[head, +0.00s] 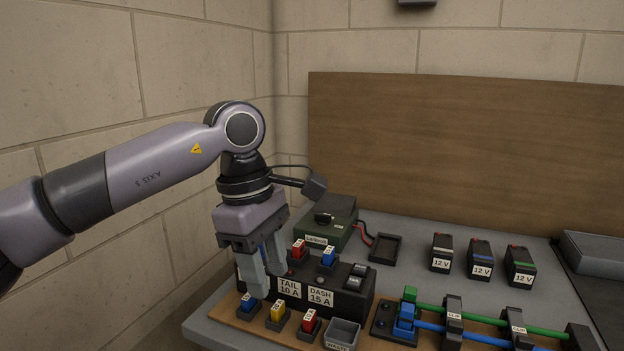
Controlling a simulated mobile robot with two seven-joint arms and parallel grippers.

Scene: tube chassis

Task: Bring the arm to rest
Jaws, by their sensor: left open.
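My left arm reaches in from the left, and its gripper (270,282) points down with its two grey fingers apart. The gripper is open, and I see nothing held between the fingers. It hangs at the left end of the black fuse block (353,300), which carries the labels TAIL 10 A and DASH 15 A. The fingers hide part of the block's left end. A red fuse (299,249) and a blue fuse (329,256) stand upright in the top of the block, right of the fingers. I cannot tell whether a fingertip touches anything.
Blue (248,302), yellow (278,311) and red (310,319) fuses stand in front, beside a grey bin (342,333). A green box (340,212) stands behind the block. Three 12 V batteries (481,260) stand right. Green and blue rods (480,316) lie in clips. A wall is at left.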

